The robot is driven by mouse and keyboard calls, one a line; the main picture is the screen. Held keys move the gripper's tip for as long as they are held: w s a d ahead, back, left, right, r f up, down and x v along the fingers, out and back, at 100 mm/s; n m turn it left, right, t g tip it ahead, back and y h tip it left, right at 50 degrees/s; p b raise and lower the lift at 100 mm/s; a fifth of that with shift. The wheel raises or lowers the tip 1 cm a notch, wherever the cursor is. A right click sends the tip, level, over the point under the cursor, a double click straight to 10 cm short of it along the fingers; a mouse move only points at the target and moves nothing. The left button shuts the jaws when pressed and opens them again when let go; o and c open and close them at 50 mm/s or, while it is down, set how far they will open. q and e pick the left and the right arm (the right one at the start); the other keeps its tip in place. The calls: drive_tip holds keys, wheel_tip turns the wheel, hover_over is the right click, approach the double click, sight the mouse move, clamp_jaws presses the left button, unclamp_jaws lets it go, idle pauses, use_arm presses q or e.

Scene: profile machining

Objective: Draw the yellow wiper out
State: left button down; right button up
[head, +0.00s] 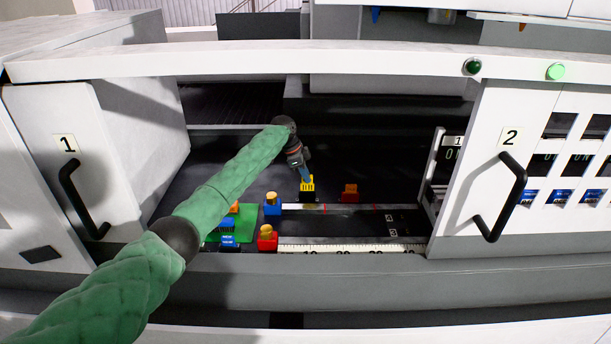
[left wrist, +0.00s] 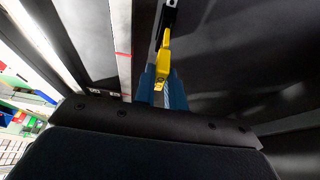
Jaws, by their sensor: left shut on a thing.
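The yellow wiper (head: 308,184) is at the middle of the machine bed, on a black block (head: 308,196) beside the white rail. My left gripper (head: 306,175) reaches down onto it from above, its blue fingers shut on the wiper's upper end. In the left wrist view the yellow wiper (left wrist: 163,58) runs between the blue fingertips (left wrist: 162,82), with its far end against a black part (left wrist: 170,15). I cannot tell whether the wiper is still seated in the black part. My right gripper is not in view.
A red block with an orange top (head: 350,192) stands just right of the wiper. A blue block (head: 272,204) and a red block (head: 267,239) stand left of it, near a green plate (head: 245,222). A ruler (head: 350,248) runs along the front. Doors 1 and 2 flank the opening.

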use_arm(q)
drive_tip(key=shift+r, duration=0.1)
drive_tip(key=shift+r+p, duration=0.9)
drive_tip(key=shift+r, duration=1)
